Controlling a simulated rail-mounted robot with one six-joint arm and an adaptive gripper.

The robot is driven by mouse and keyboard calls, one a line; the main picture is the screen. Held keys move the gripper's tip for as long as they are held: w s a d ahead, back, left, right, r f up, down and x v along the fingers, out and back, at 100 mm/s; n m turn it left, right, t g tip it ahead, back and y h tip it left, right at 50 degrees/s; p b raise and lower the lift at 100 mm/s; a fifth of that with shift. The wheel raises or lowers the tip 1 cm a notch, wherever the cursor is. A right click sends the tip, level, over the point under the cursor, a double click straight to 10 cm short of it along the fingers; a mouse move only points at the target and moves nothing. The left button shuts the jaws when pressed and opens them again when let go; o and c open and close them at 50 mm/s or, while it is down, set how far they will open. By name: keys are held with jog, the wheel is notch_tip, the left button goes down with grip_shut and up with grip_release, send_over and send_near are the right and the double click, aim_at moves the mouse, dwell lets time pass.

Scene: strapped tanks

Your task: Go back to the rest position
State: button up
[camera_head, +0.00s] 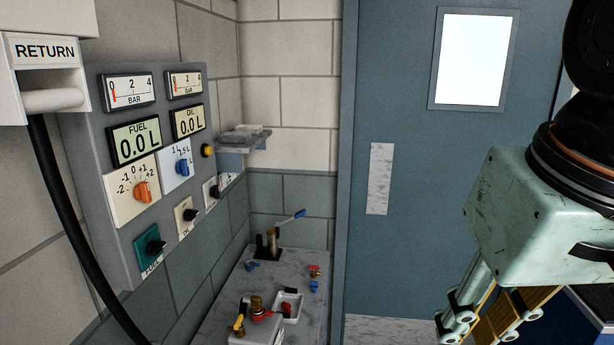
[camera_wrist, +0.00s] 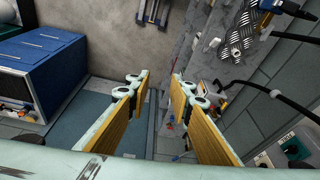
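The task names no object, only the rest position. My gripper (camera_wrist: 158,86) is open and empty in the wrist view. Its two yellow-padded fingers stand apart with bare floor showing between them. In the head view the pale green body of my gripper hangs at the right edge, in front of the blue-grey door (camera_head: 400,260). Its fingers point down and their tips are cut off by the bottom edge. Nothing is seen touching it.
A grey gauge panel (camera_head: 98,160) with dials and knobs is on the left wall, beside a black hose (camera_head: 62,205). A marble-look worktop (camera_head: 228,300) carries valves and fittings. A blue cabinet (camera_wrist: 48,58) stands left in the wrist view.

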jog(key=shift+t, duration=0.3)
jog(key=s, duration=0.1)
jog(key=s+d+f, duration=0.1)
jog(key=s+f, duration=0.1)
jog(key=s, duration=0.1)
jog(key=shift+s+d+b, duration=0.1)
jog(key=shift+d+b, duration=0.15)
jog(key=shift+b, duration=0.1)
